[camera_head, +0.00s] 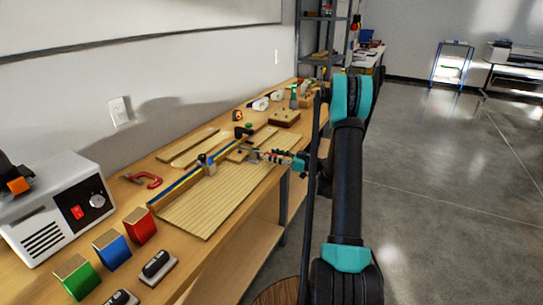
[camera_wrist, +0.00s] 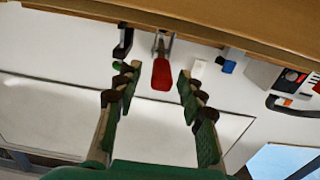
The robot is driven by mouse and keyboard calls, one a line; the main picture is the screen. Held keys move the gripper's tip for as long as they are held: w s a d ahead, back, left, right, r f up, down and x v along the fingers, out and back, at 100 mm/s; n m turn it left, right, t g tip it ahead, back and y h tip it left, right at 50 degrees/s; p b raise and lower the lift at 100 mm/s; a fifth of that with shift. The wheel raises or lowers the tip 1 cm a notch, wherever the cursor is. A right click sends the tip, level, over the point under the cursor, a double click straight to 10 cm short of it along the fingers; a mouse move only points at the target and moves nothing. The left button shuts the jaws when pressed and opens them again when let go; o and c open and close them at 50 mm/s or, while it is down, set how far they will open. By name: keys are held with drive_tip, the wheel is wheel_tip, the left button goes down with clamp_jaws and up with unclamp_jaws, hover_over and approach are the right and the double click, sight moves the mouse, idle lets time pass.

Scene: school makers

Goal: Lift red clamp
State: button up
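The red clamp (camera_head: 143,179) lies on the wooden bench in the head view, between the white box and the long slatted board. My gripper (camera_head: 275,156) is to its right, above the bench, with the board between them. In the wrist view my gripper (camera_wrist: 154,84) is open, its two green-and-brown fingers wide apart with nothing held. A red-handled thing with a grey metal part (camera_wrist: 161,72) shows in the gap between the fingers, farther off. I cannot tell whether it is the red clamp.
The white box (camera_head: 52,215) with a red switch stands at left. Green (camera_head: 77,277), blue (camera_head: 112,250) and red (camera_head: 139,225) blocks stand along the front. The slatted board (camera_head: 224,196) has a blue-and-yellow strip along it. The wall is behind; open floor (camera_head: 440,210) is at right.

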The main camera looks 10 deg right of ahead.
drive_tip(key=shift+w+a, duration=0.45)
drive_tip(key=shift+a, duration=0.15)
drive_tip(key=shift+c, duration=0.4)
clamp_jaws()
